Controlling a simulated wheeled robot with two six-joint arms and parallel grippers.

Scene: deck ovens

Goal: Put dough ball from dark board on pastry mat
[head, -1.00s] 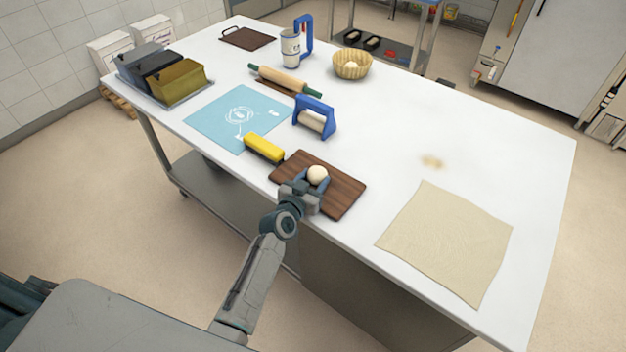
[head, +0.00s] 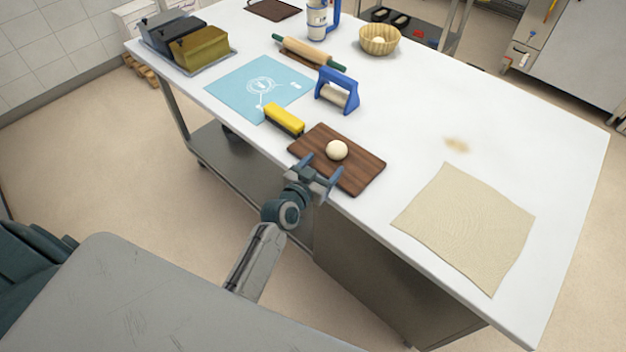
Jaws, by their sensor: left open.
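The pale dough ball (head: 337,150) rests on the dark wooden board (head: 362,176) near the table's front edge. The blue pastry mat (head: 236,90) with white markings lies flat further back and to the left. My left gripper (head: 321,170) is open and empty at the front edge of the board. Its two fingers are spread and point toward the ball, with a gap between them and it. My right gripper is not in view.
A yellow-topped brush (head: 284,120) lies between the board and the mat. A blue-handled roller (head: 337,92) stands right of the mat, a rolling pin (head: 308,50) behind it. A beige cloth (head: 468,228) lies at right. A basket (head: 380,40) stands at the back.

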